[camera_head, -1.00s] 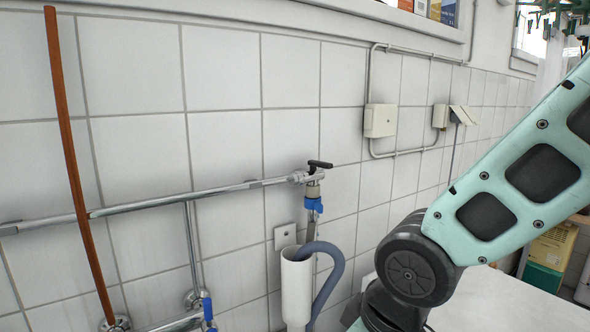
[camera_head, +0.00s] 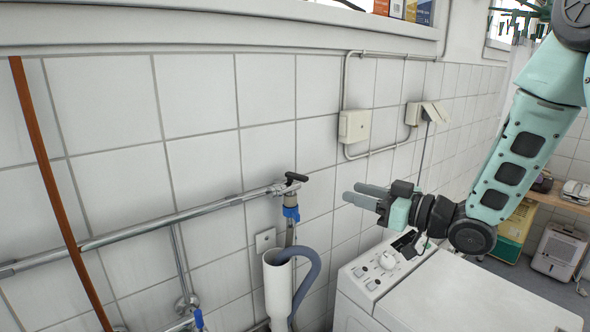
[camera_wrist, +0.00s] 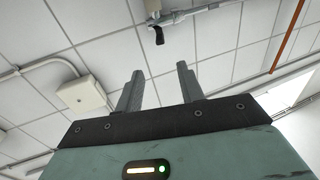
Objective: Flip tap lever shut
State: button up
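The tap (camera_head: 289,195) stands out from the tiled wall at the right end of a metal pipe. Its black lever (camera_head: 295,177) sits on top and points to the right. A blue fitting (camera_head: 291,213) is below it. My gripper (camera_head: 354,194) is to the right of the tap, apart from it, with its fingers pointing left towards it. The fingers are spread with nothing between them. In the wrist view the black lever (camera_wrist: 159,35) shows beyond my open fingers (camera_wrist: 158,80), near the top edge.
A white standpipe (camera_head: 277,290) with a grey hose (camera_head: 313,270) stands below the tap. A white washing machine (camera_head: 470,297) is below my arm. A junction box (camera_head: 354,126) and a switch box (camera_head: 413,114) are on the wall. A copper pipe (camera_head: 50,180) runs down at left.

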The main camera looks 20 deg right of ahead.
aim_at(295, 174)
jog(key=p+x, duration=0.6)
jog(key=x, duration=0.9)
jog(key=shift+w+a+r, duration=0.15)
jog(key=shift+a, duration=0.05)
jog(key=shift+p+x, duration=0.35)
jog(key=shift+x, duration=0.5)
grip_shut()
